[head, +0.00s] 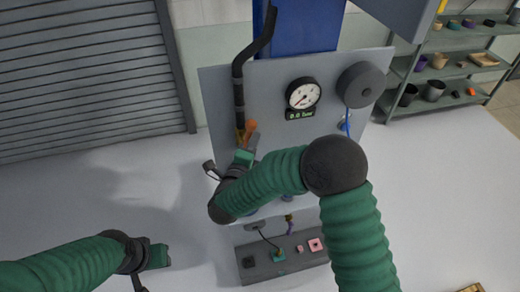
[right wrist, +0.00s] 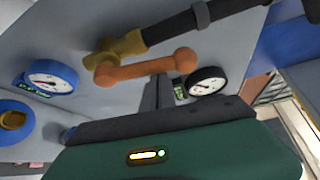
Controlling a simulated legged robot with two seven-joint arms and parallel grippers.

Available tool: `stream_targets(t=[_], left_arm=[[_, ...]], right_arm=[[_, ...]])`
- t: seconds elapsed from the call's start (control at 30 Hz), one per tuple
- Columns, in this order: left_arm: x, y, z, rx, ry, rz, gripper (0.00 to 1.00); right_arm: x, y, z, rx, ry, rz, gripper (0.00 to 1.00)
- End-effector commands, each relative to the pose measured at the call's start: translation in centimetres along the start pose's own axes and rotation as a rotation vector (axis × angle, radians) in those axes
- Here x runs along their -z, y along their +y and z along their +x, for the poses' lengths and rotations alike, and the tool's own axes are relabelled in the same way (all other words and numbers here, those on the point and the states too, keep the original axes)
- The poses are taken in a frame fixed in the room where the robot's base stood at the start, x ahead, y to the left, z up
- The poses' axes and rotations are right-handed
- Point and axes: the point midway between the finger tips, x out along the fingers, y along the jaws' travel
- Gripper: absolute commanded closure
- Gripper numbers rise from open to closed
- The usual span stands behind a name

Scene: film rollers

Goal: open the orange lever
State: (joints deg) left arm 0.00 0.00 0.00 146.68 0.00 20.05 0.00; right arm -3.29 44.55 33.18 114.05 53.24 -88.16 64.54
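The orange lever (head: 251,127) sits at the lower end of a black pipe on the grey panel. In the right wrist view the orange lever (right wrist: 148,67) runs from a brass fitting (right wrist: 118,49) up to the right, with rounded ends. My right gripper (head: 244,156) is just below the lever in the head view. In the right wrist view its dark fingers (right wrist: 158,92) look close together, tips by the lever's lower edge; contact is unclear. My left gripper (head: 160,257) hangs low at the left, away from the panel; its fingers are not clear.
The panel (head: 222,92) carries a white-faced gauge (head: 303,95) and a grey round part (head: 361,84). The black pipe (head: 239,88) rises above the lever. A grey box (head: 262,272) with small parts stands below. Shelves (head: 455,68) stand at the right. The floor at left is clear.

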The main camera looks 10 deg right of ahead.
Motion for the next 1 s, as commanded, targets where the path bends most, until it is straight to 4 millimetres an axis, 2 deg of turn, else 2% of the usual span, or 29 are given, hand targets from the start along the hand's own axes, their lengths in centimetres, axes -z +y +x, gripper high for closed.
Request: stream_targets(t=[0.03,0.3,1.0], left_arm=[[-0.2,0.0,1.1,0.000,0.000,0.000,0.64],[-0.6,0.0,2.7,0.000,0.000,0.000,0.64],[-0.7,0.0,3.1,0.000,0.000,0.000,0.64]], right_arm=[[-0.3,0.5,-0.1,0.019,-0.003,-0.026,1.00],[-1.2,0.1,-0.7,0.049,-0.002,-0.079,1.00],[-1.6,-0.1,-0.9,0.045,-0.004,-0.077,1.00]])
